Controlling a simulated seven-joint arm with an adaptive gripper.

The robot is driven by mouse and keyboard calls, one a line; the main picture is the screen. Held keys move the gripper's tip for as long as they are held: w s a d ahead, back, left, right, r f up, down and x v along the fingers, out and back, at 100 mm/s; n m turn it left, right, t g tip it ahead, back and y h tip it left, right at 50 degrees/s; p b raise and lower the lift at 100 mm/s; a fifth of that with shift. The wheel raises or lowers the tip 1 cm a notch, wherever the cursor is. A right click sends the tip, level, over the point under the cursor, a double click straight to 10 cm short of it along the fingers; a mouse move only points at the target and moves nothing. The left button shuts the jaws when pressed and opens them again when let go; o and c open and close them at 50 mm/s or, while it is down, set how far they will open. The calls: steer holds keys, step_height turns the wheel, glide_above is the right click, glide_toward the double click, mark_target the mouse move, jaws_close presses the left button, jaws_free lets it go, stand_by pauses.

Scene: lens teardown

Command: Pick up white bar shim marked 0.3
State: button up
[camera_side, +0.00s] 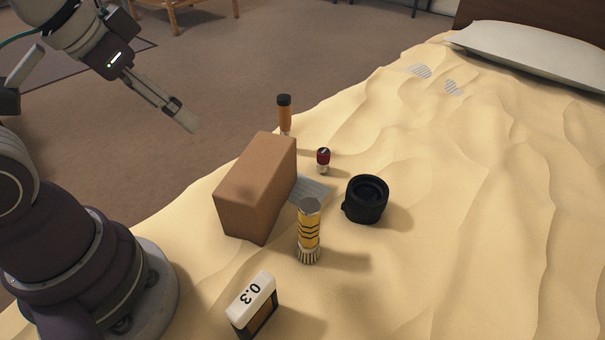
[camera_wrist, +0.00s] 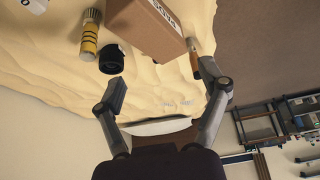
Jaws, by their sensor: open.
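The white bar shim marked 0.3 (camera_side: 251,296) is at the bottom of the side view, near my base. Its top is white with black digits, and its lower part is dark with a brown face. Part of a white piece with a dark mark, likely the shim, shows at the top left corner of the wrist view (camera_wrist: 33,5). My gripper (camera_side: 188,122) is up at the left in the side view, well away from the shim. In the wrist view my gripper (camera_wrist: 166,84) has its two fingers wide apart with nothing between them.
A brown cardboard box (camera_side: 250,190) stands between my gripper and the shim. Near it are a yellow striped cylinder (camera_side: 309,230), a black lens part (camera_side: 367,199), a small red-topped item (camera_side: 323,160) and an orange-handled tool (camera_side: 285,114). The rumpled yellow bedding (camera_side: 460,240) is clear at right.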

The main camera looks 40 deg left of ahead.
steer(key=o, duration=0.3)
steer(key=shift+o, duration=0.2)
steer(key=m+g, duration=0.6)
steer(key=m, duration=1.1)
glide_above(256, 310)
steer(key=w+a, duration=0.1)
steer(key=a, duration=0.1)
step_height(256, 310, down, 9)
steer(key=shift+d+r, duration=0.1)
steer(key=f, duration=1)
steer(key=shift+s+d+f, duration=0.1)
steer(key=shift+s+d, duration=0.15)
steer(key=shift+d, duration=0.05)
